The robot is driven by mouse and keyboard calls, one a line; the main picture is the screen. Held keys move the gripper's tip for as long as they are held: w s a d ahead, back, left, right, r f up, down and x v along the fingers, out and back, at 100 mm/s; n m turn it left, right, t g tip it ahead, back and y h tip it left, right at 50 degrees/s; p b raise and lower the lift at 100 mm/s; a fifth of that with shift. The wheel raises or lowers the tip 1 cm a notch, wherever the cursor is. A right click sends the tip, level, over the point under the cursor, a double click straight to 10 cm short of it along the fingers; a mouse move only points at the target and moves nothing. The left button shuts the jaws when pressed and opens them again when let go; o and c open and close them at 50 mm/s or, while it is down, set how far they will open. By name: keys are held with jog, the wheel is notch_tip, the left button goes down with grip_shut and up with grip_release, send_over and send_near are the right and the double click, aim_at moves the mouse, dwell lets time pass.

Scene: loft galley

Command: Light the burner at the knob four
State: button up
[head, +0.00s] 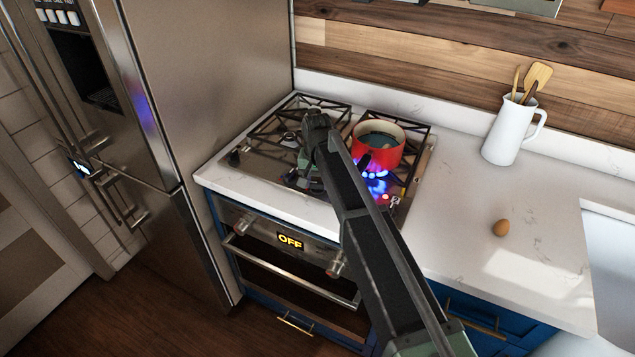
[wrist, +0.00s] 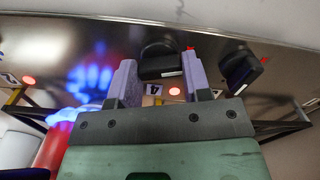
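In the wrist view a black knob (wrist: 160,62) sits on the dark cooktop panel, with an upside-down "4" label (wrist: 154,89) and a red light (wrist: 175,91) beside it. The two purple-grey fingers of my gripper (wrist: 160,75) stand on either side of this knob, which fills the gap between them. In the head view my arm reaches over the cooktop (head: 265,158) and hides knob four and my fingertips. Blue flames (head: 375,182) burn at the front right, under a red pot (head: 378,148); they also show at left in the wrist view (wrist: 92,80). No flame is visible beside knob four.
A second black knob (wrist: 240,68) is close right of my gripper. A label "2" with a red light (wrist: 29,81) is at left. The oven display (head: 290,241) reads OFF.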

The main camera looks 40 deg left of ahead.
aim_at(318, 183)
jog(key=c, duration=0.4)
jog(key=m, duration=0.4)
jog(key=shift+m, duration=0.4)
jog(key=o, duration=0.9)
jog(key=shift+o, duration=0.2)
notch_tip(318, 183, up, 11)
jog(key=p, duration=1)
jog(key=shift+p, duration=0.4)
